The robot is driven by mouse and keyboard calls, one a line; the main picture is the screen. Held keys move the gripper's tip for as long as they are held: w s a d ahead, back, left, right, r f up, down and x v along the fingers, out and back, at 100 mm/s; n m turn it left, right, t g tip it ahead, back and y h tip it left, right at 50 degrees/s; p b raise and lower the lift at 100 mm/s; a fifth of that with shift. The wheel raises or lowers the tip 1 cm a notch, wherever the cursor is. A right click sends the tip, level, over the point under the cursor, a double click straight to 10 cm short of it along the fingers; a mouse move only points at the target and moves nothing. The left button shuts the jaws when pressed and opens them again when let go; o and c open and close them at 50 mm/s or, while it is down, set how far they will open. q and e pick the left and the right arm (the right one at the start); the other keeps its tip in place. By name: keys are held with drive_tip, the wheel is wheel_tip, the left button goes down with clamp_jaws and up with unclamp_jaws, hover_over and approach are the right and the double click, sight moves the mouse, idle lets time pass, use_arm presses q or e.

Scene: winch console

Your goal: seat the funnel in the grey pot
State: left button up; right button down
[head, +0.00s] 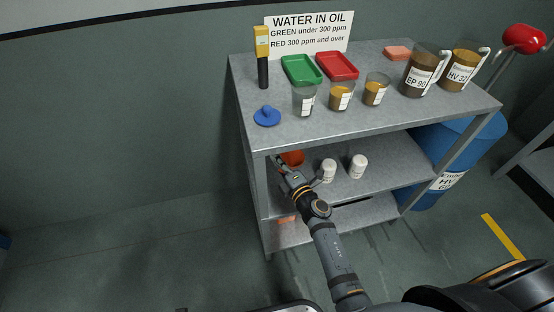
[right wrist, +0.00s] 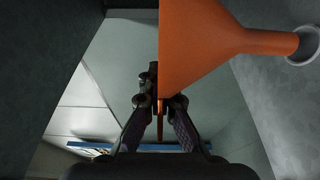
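The orange funnel (head: 292,158) shows in the head view at the left end of the middle shelf, partly hidden by my right gripper (head: 281,164). In the right wrist view the funnel (right wrist: 200,45) is large and close, lying sideways in the picture with its spout to the right. The fingers of my right gripper (right wrist: 161,104) are on either side of the funnel's rim edge and look closed on it. A pale round rim (right wrist: 303,46) is at the spout's end in that view; I cannot tell whether it is the grey pot or whether they touch. My left gripper is not in view.
Two white jars (head: 328,171) (head: 358,166) stand right of the gripper on the middle shelf (head: 385,172). A blue drum (head: 455,160) stands at right.

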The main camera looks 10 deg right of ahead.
drive_tip(key=shift+f+b, duration=2.4)
drive_tip(key=shift+f, duration=0.25)
drive_tip(key=c, duration=1.4)
unclamp_jaws()
drive_tip(key=shift+c, duration=0.2)
drive_tip(key=v, duration=1.2)
